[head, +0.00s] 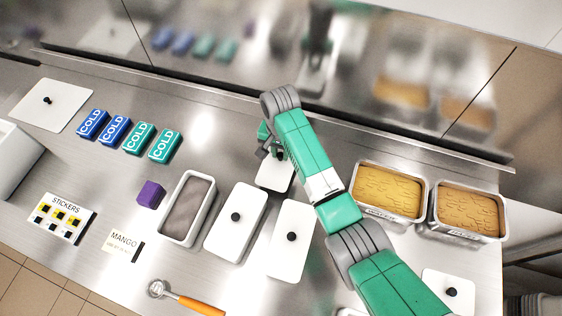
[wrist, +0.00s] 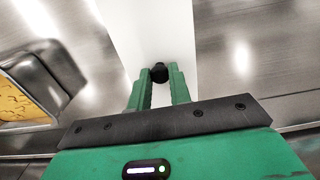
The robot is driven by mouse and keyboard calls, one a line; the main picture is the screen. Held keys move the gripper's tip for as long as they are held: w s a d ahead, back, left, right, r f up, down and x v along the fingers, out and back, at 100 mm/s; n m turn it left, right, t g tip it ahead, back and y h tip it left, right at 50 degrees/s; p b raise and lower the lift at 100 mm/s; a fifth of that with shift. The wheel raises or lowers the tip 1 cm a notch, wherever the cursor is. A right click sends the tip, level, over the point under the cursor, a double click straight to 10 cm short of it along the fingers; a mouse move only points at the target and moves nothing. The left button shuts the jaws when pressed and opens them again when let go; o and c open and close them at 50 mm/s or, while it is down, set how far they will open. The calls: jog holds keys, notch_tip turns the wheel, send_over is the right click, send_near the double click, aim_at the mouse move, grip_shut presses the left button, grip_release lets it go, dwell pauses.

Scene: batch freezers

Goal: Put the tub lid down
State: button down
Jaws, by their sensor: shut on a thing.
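My gripper (head: 278,154) is near the back of the counter, shut on the black knob (wrist: 158,72) of a white tub lid (head: 274,176). In the wrist view the white lid (wrist: 150,30) spreads out flat beyond the fingers, with the knob between the fingertips. My arm and gripper hide part of the lid in the head view. I cannot tell whether the lid touches the steel counter or hangs just above it.
Two white lids (head: 235,222) (head: 291,238) with black knobs and an open grey tub (head: 165,228) are in front. Two filled tubs (head: 425,205) (head: 436,224) stand right. COLD packs (head: 113,127), a purple block (head: 151,193) and another lid (head: 65,112) are left. Bare counter lies left of my gripper.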

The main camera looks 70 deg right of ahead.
aim_at(280, 156)
jog(key=shift+f+b, duration=0.5)
jog(key=shift+f, duration=1.9)
jog(key=c, duration=1.3)
grip_release()
notch_tip(280, 156, up, 12)
jog(key=shift+r+p, duration=0.2)
jog(key=shift+p, duration=1)
jog(key=shift+w, duration=0.15)
